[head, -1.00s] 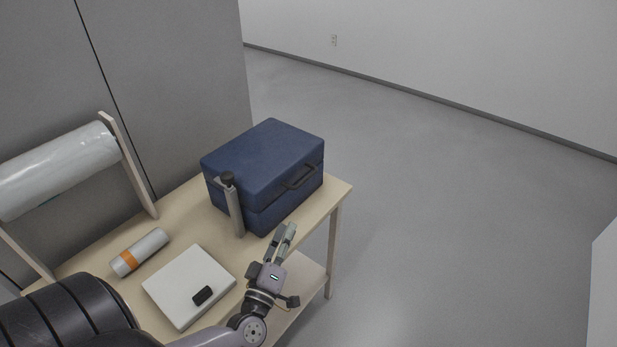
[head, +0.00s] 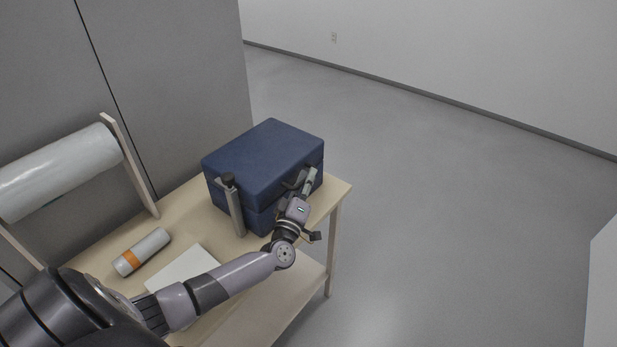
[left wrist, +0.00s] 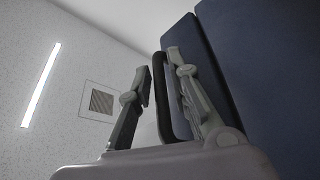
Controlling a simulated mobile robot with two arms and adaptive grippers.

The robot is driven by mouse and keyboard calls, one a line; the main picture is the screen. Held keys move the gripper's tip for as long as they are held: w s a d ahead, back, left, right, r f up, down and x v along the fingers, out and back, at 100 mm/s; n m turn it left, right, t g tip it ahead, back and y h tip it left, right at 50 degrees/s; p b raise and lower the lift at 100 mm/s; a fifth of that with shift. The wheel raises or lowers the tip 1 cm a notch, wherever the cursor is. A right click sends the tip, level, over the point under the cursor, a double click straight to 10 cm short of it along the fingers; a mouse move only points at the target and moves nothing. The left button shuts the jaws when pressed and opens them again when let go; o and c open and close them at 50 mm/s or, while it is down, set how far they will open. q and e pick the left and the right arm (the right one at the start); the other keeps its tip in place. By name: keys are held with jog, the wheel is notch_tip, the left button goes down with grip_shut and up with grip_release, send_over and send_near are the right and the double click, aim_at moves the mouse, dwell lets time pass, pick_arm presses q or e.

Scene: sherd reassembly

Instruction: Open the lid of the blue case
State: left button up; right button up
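The blue case (head: 262,160) stands on the wooden table with its lid down. Its dark handle (left wrist: 163,95) is on the front face and shows between the fingers in the left wrist view. My left gripper (head: 310,176) is at the case's front face by the handle. In the left wrist view my left gripper (left wrist: 163,80) has its fingers apart, one on each side of the handle, with a gap on the left side. The handle is mostly hidden by the gripper in the head view. My right gripper is not in view.
A white roll with an orange band (head: 142,251) and a white flat box (head: 181,272) lie on the table (head: 184,208). A large roll on a wooden stand (head: 60,170) is at left.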

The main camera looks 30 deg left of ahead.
pick_arm(q)
jog(key=shift+w+a, duration=0.1)
jog(key=shift+w, duration=0.2)
jog(key=shift+c, duration=0.4)
grip_shut()
